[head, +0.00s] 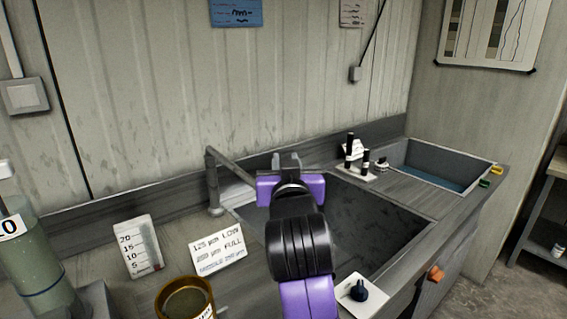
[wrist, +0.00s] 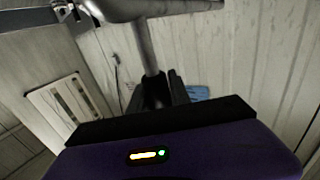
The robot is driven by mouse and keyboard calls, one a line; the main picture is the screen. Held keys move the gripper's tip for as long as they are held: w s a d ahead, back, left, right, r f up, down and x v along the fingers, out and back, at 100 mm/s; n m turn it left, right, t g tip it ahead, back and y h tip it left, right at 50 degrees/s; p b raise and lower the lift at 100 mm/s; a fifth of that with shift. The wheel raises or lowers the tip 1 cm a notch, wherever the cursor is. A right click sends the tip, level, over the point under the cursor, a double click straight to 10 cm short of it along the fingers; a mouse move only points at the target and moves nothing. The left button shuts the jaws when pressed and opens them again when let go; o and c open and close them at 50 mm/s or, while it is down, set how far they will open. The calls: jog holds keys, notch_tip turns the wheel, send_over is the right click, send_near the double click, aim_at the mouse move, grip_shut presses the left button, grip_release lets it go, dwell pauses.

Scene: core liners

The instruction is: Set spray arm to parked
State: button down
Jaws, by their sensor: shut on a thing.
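The spray arm (head: 234,166) is a grey pipe on an upright post at the back left of the sink. It reaches right and slightly down to my gripper (head: 287,160), over the sink's back left part. In the wrist view the spray arm (wrist: 150,50) is a large grey pipe across the top, with a thinner piece running down between the dark fingers of my gripper (wrist: 165,92). The gripper is shut on this piece. The pipe's far end and the grip are partly hidden behind my purple and black wrist in the head view. I see no parked mark.
The sink basin (head: 365,215) is beneath and right of the gripper. A white sign (head: 217,250), a graded card (head: 139,247) and a brass cup (head: 186,300) stand at left. A dark knob (head: 358,291) is at front. A water tub (head: 440,165) lies at right.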

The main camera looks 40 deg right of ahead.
jog(key=c, duration=1.2)
grip_release()
jog(key=shift+w, duration=0.1)
jog(key=shift+a, duration=0.1)
jog(key=b+v, duration=0.1)
jog(key=v, duration=0.6)
jog(key=shift+s+a+b, duration=0.2)
jog(key=shift+s+b, duration=0.1)
jog(key=shift+s, duration=0.05)
jog(key=shift+a, duration=0.1)
